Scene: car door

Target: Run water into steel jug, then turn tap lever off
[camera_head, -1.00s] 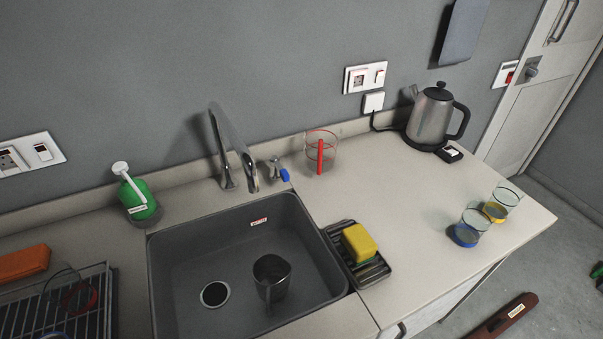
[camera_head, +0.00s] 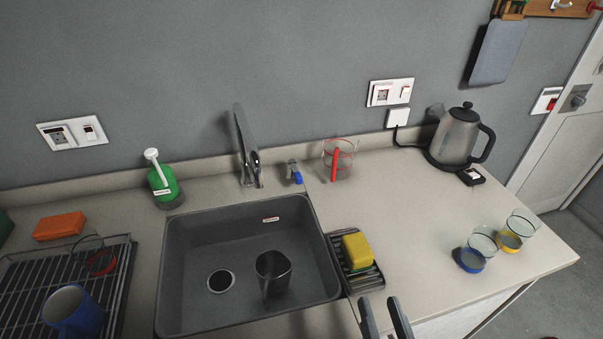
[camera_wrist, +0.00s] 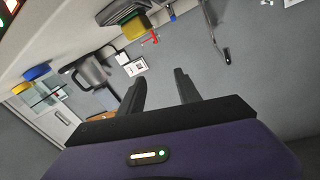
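The steel jug (camera_head: 273,274) stands in the dark grey sink (camera_head: 182,300), right of the drain. The tap spout (camera_head: 246,140) rises behind the sink; it also shows in the wrist view (camera_wrist: 218,38). I see no water stream. My gripper (camera_head: 384,308) is at the bottom of the head view, in front of the counter edge, right of the sink. In the wrist view its two fingers (camera_wrist: 158,85) are apart with nothing between them.
A yellow sponge (camera_head: 357,248) on a black rack lies right of the sink. A red-handled glass jug (camera_head: 342,160), kettle (camera_head: 457,137) and tumblers (camera_head: 482,242) stand on the right counter. A soap bottle (camera_head: 163,185) and dish rack (camera_head: 118,290) are left.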

